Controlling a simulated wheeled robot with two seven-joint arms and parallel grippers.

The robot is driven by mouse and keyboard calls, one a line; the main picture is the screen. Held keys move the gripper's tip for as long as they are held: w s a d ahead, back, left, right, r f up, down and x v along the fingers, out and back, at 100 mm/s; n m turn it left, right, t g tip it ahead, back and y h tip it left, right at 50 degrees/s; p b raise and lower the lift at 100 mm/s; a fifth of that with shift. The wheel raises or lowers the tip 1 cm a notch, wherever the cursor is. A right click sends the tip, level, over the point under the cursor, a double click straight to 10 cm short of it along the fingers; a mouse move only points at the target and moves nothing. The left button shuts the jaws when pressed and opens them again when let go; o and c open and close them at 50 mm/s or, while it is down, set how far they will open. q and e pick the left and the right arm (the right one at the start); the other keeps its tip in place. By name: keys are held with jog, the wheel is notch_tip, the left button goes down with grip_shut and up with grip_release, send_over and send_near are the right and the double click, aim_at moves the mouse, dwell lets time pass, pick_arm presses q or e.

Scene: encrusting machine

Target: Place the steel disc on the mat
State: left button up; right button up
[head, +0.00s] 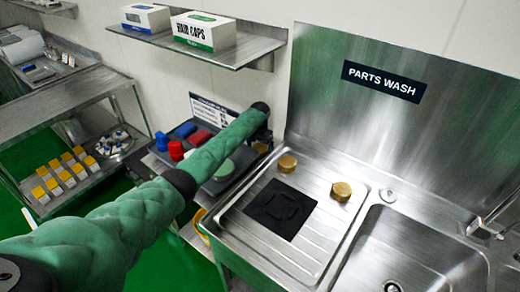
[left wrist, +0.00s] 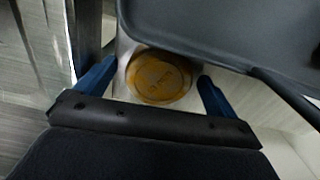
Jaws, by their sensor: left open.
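The black mat (head: 280,208) lies flat on the ridged steel drainboard, left of the sink, with nothing on it. My right gripper is out of view.
The dark tray (head: 239,177) holds red and blue parts; its edge (left wrist: 235,40) is close to my left gripper. Two brass knobs (head: 287,162) (head: 341,190) stand near the mat. The sink (head: 410,255) is at right. A shelf (head: 225,53) with boxes hangs above.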

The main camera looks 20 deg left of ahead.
pick_arm(q)
jog(key=c, duration=1.2)
jog(key=shift+c, duration=1.2)
jog(key=shift+r, duration=0.25)
